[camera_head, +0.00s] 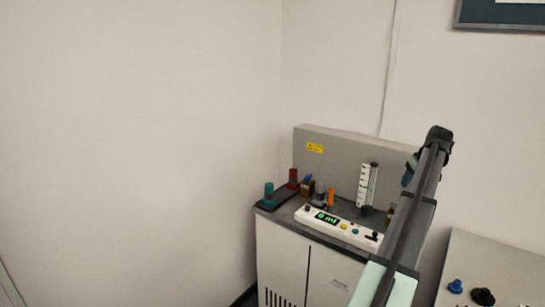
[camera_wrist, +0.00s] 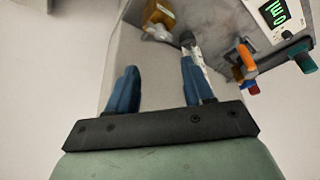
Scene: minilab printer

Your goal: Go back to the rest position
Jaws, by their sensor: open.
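My gripper shows in the wrist view (camera_wrist: 160,85) with two blue fingers spread apart and nothing between them. In the head view my gripper (camera_head: 408,172) is a small blue shape beside the dark upper end of my arm, in front of the grey back panel. The arm rises from the bottom of the picture at the right of the counter. The fingertips appear apart from the bench items, though the exact gap cannot be told.
An amber block (camera_wrist: 158,14) shows in the wrist view. A second unit with knobs (camera_head: 500,262) stands right. The left is bare wall.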

